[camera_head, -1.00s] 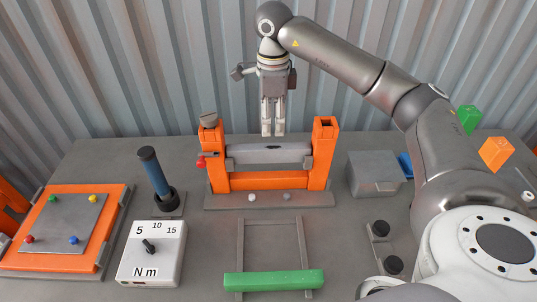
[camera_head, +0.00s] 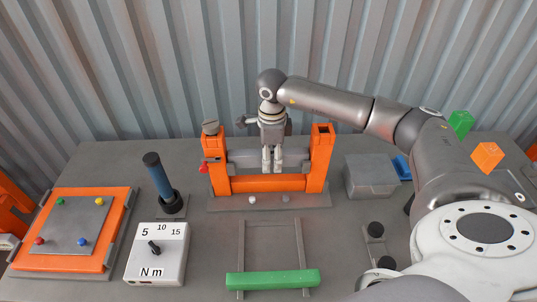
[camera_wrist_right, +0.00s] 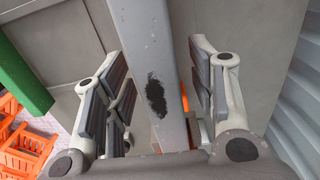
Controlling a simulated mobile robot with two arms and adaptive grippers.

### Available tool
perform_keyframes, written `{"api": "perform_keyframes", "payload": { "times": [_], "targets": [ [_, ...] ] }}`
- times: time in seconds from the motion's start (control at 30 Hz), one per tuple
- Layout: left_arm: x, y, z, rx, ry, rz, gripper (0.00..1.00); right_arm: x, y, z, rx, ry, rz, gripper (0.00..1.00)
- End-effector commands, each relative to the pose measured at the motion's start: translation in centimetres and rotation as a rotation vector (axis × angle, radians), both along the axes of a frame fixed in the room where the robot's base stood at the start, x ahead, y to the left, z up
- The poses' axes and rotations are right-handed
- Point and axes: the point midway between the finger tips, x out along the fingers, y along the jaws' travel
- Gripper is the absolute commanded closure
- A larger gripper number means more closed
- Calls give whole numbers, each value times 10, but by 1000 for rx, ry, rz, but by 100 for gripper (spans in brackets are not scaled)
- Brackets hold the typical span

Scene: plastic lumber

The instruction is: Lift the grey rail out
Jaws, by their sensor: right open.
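The grey rail (camera_head: 245,158) lies level across the orange frame (camera_head: 265,184), between its two upright posts. My right gripper (camera_head: 272,168) has its fingers down at the middle of the rail and hides part of it. In the right wrist view the grey rail (camera_wrist_right: 150,65), with a dark worn patch, runs between the two open fingers. I see a gap between each finger and the rail there. My left gripper is not in view.
A green bar (camera_head: 272,279) lies across a grey rack in front. A torque dial box (camera_head: 156,253), a blue-handled tool (camera_head: 158,177) and an orange tray (camera_head: 108,262) stand left. A grey box (camera_head: 371,177) stands right. The corrugated wall is close behind.

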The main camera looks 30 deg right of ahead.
Motion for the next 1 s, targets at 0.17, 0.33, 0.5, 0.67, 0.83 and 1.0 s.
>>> {"api": "perform_keyframes", "payload": {
  "times": [0.17, 0.33, 0.5, 0.67, 0.83, 1.0],
  "targets": [
    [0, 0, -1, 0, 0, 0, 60, 0, 0, -1, 0, 0, 0, 50],
    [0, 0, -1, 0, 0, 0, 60, 0, 0, 0, 0, 0, 0, 71],
    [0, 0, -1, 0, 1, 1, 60, 0, 0, 0, 0, 0, 0, 93],
    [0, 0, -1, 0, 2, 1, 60, 1, 0, 1, 0, -1, -1, 100],
    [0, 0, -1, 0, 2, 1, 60, 1, 0, 1, 1, -3, -1, 100],
    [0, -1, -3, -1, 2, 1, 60, 1, 0, 7, 1, -4, -1, 100]
  ]
}}
